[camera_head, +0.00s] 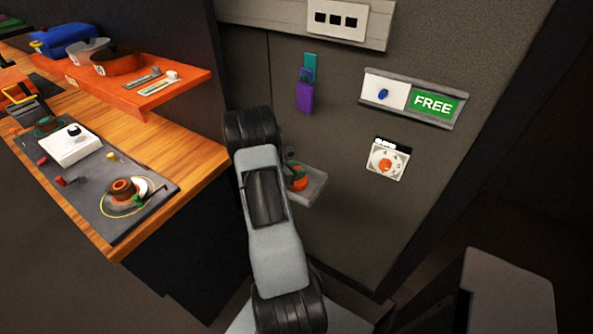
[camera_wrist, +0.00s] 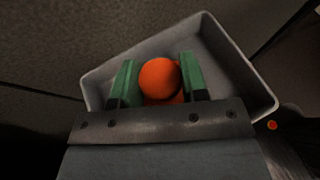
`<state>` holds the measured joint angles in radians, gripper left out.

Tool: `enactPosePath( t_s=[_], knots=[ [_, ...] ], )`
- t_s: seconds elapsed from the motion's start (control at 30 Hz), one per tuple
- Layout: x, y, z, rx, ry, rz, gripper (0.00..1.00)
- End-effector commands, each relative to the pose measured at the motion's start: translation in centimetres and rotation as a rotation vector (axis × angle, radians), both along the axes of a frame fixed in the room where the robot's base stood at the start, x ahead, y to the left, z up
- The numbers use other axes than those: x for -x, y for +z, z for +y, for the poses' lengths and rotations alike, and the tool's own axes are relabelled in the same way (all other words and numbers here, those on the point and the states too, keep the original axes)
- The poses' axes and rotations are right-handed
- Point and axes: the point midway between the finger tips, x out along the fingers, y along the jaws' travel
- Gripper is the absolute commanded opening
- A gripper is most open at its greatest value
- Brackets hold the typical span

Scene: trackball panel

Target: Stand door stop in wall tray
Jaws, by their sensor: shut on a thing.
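The orange door stop (camera_wrist: 160,78), with a round ball-like top, sits between the two green fingers of my gripper (camera_wrist: 158,72) in the wrist view. My gripper is shut on it. The grey wall tray (camera_wrist: 240,85) lies behind and around the door stop in that view. In the head view the door stop (camera_head: 297,183) shows as an orange patch over the tray (camera_head: 314,187), partly hidden by my arm. I cannot tell whether its base touches the tray floor.
The tray is on a dark wall panel. Above it are a purple and teal holder (camera_head: 306,92), a FREE sign (camera_head: 434,104) and a white dial (camera_head: 387,161). At left are a wooden counter (camera_head: 160,150) and an orange shelf (camera_head: 170,90) with pots.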

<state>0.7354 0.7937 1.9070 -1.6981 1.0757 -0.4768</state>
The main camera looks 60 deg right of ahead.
Motion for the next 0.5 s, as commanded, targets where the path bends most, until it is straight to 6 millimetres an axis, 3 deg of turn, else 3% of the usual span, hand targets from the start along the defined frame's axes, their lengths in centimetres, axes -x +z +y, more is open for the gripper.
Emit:
enactPosePath(
  t_s=[0.07,0.1,0.33,0.5],
  knots=[
    [-0.03,-0.23,-0.04,0.003,0.0,-0.001,0.0],
    [0.01,-0.24,0.0,0.0,0.0,0.0,0.43],
    [0.01,-0.19,0.01,0.0,0.0,0.0,0.65],
    [0.02,-0.19,0.01,0.0,0.0,0.0,0.66]
  ],
)
